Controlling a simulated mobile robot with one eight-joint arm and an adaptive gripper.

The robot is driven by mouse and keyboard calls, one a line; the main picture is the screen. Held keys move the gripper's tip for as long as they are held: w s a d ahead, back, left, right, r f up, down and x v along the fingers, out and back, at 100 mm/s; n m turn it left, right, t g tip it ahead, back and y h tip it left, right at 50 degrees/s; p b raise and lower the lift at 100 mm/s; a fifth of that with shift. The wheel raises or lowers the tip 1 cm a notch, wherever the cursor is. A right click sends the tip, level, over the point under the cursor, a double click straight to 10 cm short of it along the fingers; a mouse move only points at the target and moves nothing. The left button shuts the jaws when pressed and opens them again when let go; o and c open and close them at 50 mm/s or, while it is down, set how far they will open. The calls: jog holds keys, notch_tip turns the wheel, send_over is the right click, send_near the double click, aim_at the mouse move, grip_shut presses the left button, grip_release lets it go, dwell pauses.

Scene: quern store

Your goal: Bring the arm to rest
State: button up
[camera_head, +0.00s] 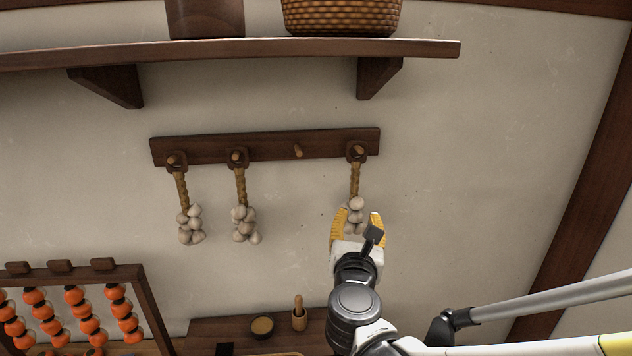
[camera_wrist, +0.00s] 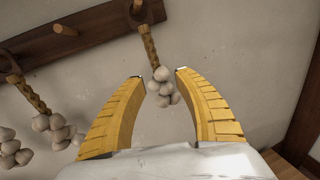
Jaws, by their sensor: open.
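My gripper (camera_head: 357,222) has yellow fingers and is open. In the head view it is raised in front of the rightmost garlic braid (camera_head: 356,202), covering the lower part of its bulbs. In the wrist view the braid's bulbs (camera_wrist: 162,88) show between the two spread fingertips of my gripper (camera_wrist: 158,74), and the fingers do not close on them. The braid hangs from the right peg of a dark wooden peg rail (camera_head: 268,146). I cannot tell how far the fingers stand from the bulbs in depth.
Two more garlic braids (camera_head: 188,215) (camera_head: 242,215) hang to the left; one peg (camera_head: 298,151) is bare. A shelf (camera_head: 430,49) with a basket (camera_head: 341,15) is above. A rack of orange fruit (camera_head: 148,310) stands lower left. A low surface (camera_head: 212,328) holds a small bowl (camera_head: 262,326). Wall to the right is clear.

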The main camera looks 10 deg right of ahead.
jog(key=s+d+f+m+g+b, duration=0.35)
jog(key=f+m+b, duration=0.25)
jog(key=f+m, duration=0.25)
jog(key=s+d+f+m+g+b, duration=0.2)
jog(key=s+d+f+m+b, duration=0.4)
jog(key=f, duration=0.4)
jog(key=s+a+f+m+g+y+b, duration=0.2)
jog(key=s+f+m+b, duration=0.3)
jog(key=f+m, duration=0.3)
jog(key=s+a+f+m+g+y+b, duration=0.2)
jog(key=s+a+f+m+b, duration=0.3)
jog(key=f+m, duration=0.4)
jog(key=shift+s+y+b, duration=0.4)
jog(key=shift+s+b, duration=0.4)
jog(key=shift+b, duration=0.3)
dwell(0.4)
